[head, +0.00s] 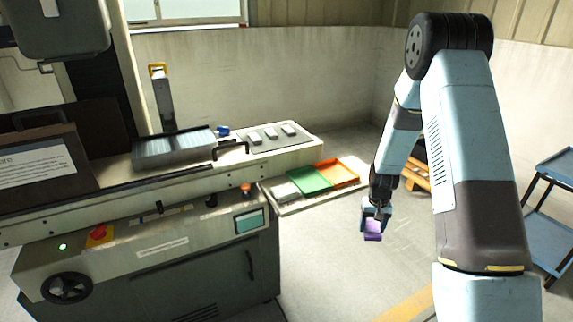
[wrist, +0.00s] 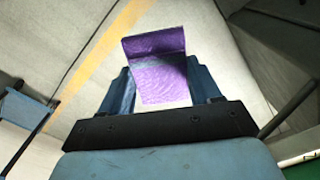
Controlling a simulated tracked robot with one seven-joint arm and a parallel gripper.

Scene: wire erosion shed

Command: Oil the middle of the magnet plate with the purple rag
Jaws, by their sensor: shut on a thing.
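The purple rag (head: 373,237) hangs in my gripper (head: 375,212), out over the floor to the right of the machine. In the wrist view the folded purple rag (wrist: 158,75) sits between the two blue fingers of my gripper (wrist: 162,88), which is shut on it. The magnet plate (head: 175,146) appears to be the grey, finely lined block on the machine bed at the left in the head view. My gripper and the rag are well apart from it, to its right and lower in the picture. The wrist view does not show the plate.
A side shelf with a green tray (head: 310,179) and an orange tray (head: 338,172) lies between the machine and my gripper. Several pale blocks (head: 271,134) and a black handle (head: 230,149) are on the bed. A blue trolley (head: 552,205) stands at far right.

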